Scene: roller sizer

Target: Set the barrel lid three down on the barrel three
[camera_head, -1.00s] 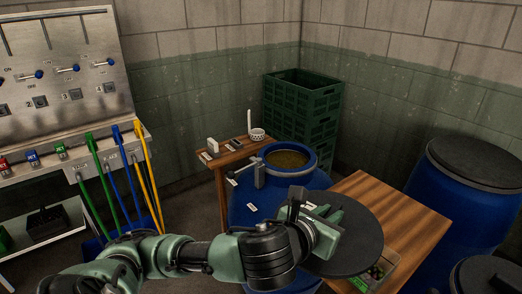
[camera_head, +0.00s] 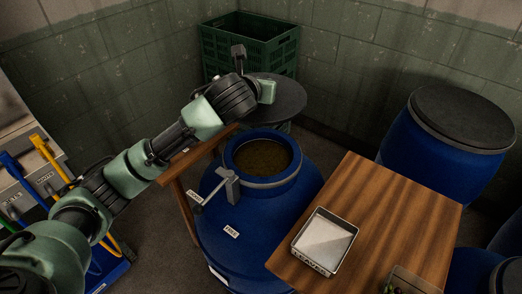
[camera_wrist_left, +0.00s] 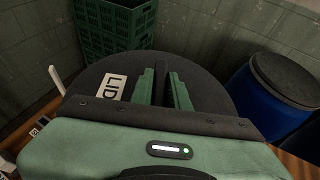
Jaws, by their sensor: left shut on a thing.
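A blue barrel (camera_head: 255,215) stands upright and open in the middle of the head view, brownish contents inside its rim (camera_head: 241,178). My left gripper (camera_head: 266,90) is shut on the raised handle of a round dark lid (camera_head: 287,103). The lid is held behind the barrel's opening, in front of the green crates. In the left wrist view the lid (camera_wrist_left: 213,92) carries a "LID" label, and both green fingers (camera_wrist_left: 164,88) flank its handle. My right gripper is in neither view.
A wooden table (camera_head: 390,205) with a tray (camera_head: 325,243) stands right of the barrel. A lidded blue barrel (camera_head: 435,150) is behind it. Green crates (camera_head: 218,50) stand at the back. A lever clamp (camera_head: 228,185) sticks up at the open barrel's left rim.

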